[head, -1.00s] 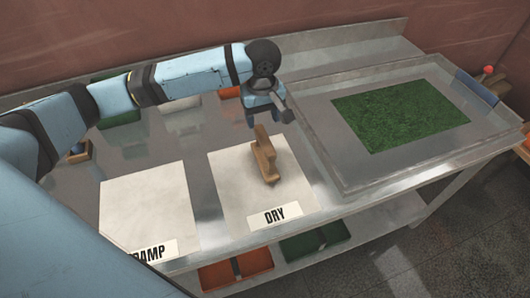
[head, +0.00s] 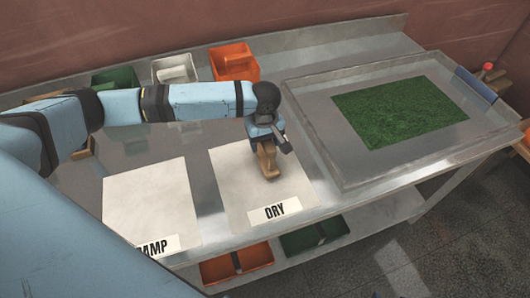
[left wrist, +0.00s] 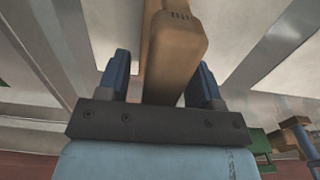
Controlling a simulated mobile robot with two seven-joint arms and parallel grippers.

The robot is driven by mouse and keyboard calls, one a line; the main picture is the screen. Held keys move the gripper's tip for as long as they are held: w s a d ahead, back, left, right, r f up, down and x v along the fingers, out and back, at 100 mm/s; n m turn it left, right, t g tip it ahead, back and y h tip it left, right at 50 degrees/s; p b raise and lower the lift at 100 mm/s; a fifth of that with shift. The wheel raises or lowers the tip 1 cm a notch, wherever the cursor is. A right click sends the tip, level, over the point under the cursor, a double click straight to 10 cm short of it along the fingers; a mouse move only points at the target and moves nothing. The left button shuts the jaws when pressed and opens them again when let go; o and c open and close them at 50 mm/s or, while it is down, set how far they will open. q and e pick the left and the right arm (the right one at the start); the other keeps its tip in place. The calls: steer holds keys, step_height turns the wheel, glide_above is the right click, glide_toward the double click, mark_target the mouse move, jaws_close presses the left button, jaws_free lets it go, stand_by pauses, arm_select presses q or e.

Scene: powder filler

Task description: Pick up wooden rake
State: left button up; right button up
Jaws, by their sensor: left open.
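The wooden rake (head: 268,166) is on the white mat labelled DRY (head: 235,190). My left gripper (head: 266,142) is directly over the rake and hides its upper part. In the left wrist view, the rake's brown wooden body (left wrist: 174,45) lies between the two blue fingers of the left gripper (left wrist: 161,78). The fingers are open, with a visible gap on each side of the wood. My right gripper is not in view.
A second white mat labelled DAMP (head: 145,200) lies to the left. A clear-walled tray (head: 310,110) with a green mat (head: 400,115) stands at right. Green (head: 115,80), white (head: 175,68) and orange (head: 235,62) bins line the back. More bins sit on the lower shelf.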

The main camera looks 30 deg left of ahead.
arm_select(q)
steer(key=shift+c, duration=0.4)
jaws_close()
steer(key=shift+r, duration=0.15)
